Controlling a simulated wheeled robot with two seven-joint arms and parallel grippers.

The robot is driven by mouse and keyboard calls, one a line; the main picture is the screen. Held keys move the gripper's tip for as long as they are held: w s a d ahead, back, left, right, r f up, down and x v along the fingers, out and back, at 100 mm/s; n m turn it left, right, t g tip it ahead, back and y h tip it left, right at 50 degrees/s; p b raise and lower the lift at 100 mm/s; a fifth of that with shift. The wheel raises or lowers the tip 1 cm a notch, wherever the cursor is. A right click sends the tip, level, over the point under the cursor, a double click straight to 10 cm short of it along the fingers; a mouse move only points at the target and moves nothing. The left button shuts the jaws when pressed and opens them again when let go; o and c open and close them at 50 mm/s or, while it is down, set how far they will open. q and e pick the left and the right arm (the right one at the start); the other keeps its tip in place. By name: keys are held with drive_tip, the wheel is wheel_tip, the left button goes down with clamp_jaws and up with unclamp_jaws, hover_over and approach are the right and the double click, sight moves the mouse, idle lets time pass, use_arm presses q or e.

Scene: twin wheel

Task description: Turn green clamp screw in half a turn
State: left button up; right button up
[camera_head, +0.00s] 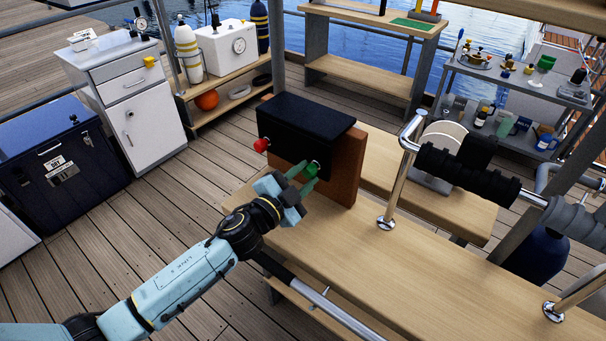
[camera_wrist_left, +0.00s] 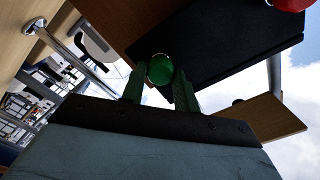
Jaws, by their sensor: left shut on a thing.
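The green clamp screw (camera_head: 311,170) sticks out of the front of a black box-shaped block (camera_head: 300,122) on a brown board (camera_head: 345,180), which stands on a wooden bench. My left gripper (camera_head: 303,178) is at the green screw, with a finger on either side of its round head. In the left wrist view the green screw head (camera_wrist_left: 160,69) sits between the two green fingertips (camera_wrist_left: 158,84), shut on it. A red screw (camera_head: 261,145) is on the same block, to the left; its edge also shows at the top of the left wrist view (camera_wrist_left: 290,4). My right gripper is not in view.
A chrome rail post (camera_head: 398,180) with black-wrapped bar stands on the bench (camera_head: 400,270) right of the block. A white cabinet (camera_head: 135,105) and dark chest (camera_head: 60,155) stand at left. The bench front is clear.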

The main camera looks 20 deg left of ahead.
use_arm(q)
drive_tip(key=m, duration=0.5)
drive_tip(key=shift+m, duration=0.4)
drive_tip(key=m, duration=0.6)
drive_tip(key=shift+f+p, duration=0.1)
drive_tip(key=shift+p, duration=0.25)
drive_tip(key=m, duration=0.6)
drive_tip(key=shift+m, duration=0.3)
drive_tip(key=m+p, duration=0.1)
drive_tip(key=m, duration=0.4)
drive_tip(key=shift+f+m, duration=0.1)
drive_tip(key=shift+m, duration=0.2)
drive_tip(key=o, duration=1)
drive_tip(key=shift+c, duration=0.2)
